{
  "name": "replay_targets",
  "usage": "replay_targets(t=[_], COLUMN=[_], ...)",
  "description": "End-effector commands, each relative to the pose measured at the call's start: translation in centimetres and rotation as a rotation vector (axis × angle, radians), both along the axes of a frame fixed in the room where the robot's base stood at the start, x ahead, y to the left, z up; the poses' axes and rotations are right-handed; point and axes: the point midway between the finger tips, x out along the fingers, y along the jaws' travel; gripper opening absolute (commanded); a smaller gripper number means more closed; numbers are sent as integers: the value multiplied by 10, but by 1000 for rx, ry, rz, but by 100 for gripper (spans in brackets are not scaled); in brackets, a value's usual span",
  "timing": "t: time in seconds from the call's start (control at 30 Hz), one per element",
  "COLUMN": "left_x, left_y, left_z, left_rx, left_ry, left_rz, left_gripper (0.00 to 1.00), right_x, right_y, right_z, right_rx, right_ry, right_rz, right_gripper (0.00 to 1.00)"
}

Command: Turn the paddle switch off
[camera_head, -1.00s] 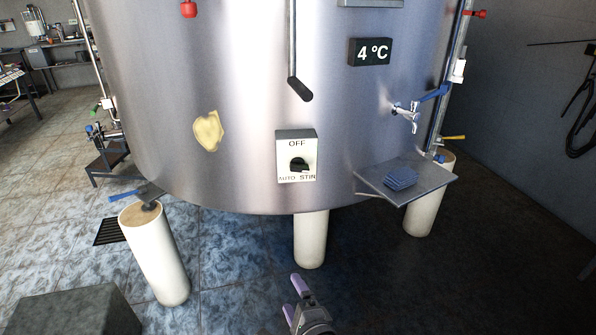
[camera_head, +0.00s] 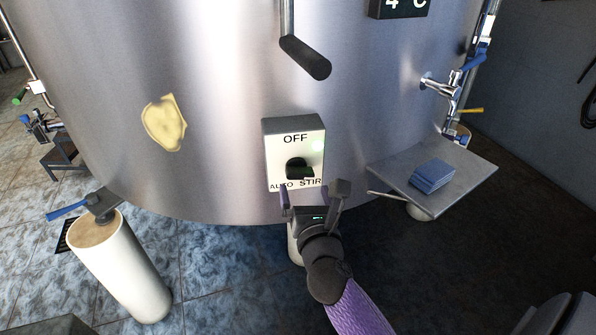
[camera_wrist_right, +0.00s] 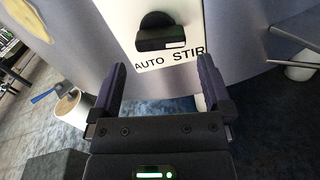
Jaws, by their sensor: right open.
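The paddle switch (camera_head: 299,169) is a black knob on a white switch box (camera_head: 295,150) fixed to the front of the steel tank. The box is marked OFF at the top, AUTO at lower left and STIR at lower right. The knob's handle points to the right, towards the STIR side. My right gripper (camera_head: 312,190) is open and empty, just below and in front of the box. In the right wrist view the knob (camera_wrist_right: 160,38) shows ahead of and above the two spread fingers, apart from them. My left gripper is not in view.
A black-ended lever (camera_head: 305,58) hangs above the box. To the right are a tap (camera_head: 442,88) and a metal shelf (camera_head: 462,172) with a blue stack of cloths or pads (camera_head: 432,176). A yellow patch (camera_head: 164,123) is on the tank. White legs stand below.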

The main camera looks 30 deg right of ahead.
Motion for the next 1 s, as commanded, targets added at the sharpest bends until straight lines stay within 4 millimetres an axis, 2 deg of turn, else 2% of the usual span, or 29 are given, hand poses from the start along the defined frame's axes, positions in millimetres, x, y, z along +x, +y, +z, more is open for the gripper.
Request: replay_targets(t=[0.1,0.3,0.63,0.67,1.0], left_x=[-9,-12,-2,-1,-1], left_y=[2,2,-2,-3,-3], left_z=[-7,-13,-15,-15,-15], left_rx=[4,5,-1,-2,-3], left_ry=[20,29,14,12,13], left_rz=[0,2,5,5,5], left_gripper=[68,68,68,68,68], right_x=[24,48,53,53,53], right_y=[-11,-21,-23,-23,-23], right_z=[-3,-2,0,0,-1], right_rx=[-4,-5,-6,-6,-5], right_ry=[1,2,2,2,3], right_rz=[0,0,0,0,0], right_gripper=[100,100,100,96,24])
